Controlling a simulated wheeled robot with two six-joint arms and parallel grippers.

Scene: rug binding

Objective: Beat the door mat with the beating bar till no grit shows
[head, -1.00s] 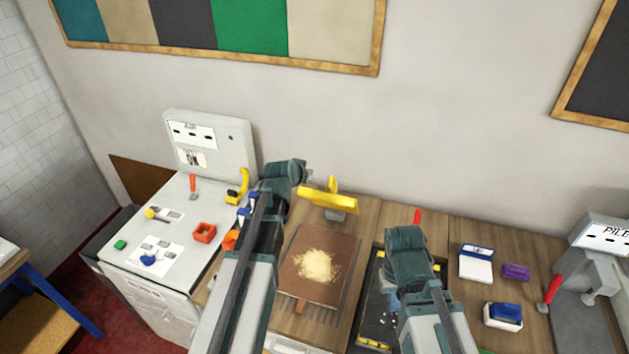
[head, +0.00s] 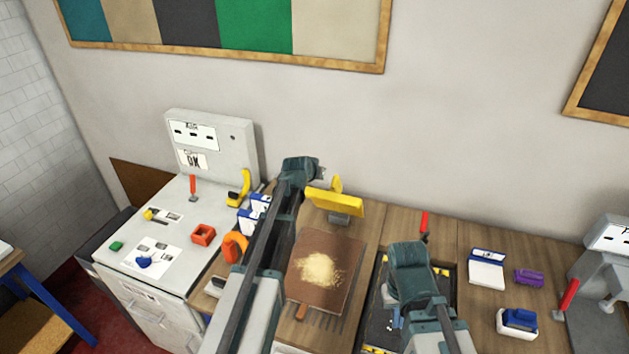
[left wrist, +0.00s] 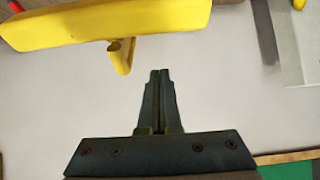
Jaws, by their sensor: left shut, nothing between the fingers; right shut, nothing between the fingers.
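The door mat (head: 343,262), a brown rectangle, lies on the wooden bench with a heap of pale tan grit (head: 319,268) on its middle. The yellow beating bar (head: 335,203) rests on a grey support behind the mat. It also fills the top left of the left wrist view (left wrist: 100,24), with a yellow stub below it.
The dark tray (head: 449,285) lies right of the mat. A white cabinet (head: 125,258) with a red block (head: 203,234) stands at left. A purple block (head: 528,277) and a blue-topped block (head: 517,320) lie at right. The wall is close behind the bench.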

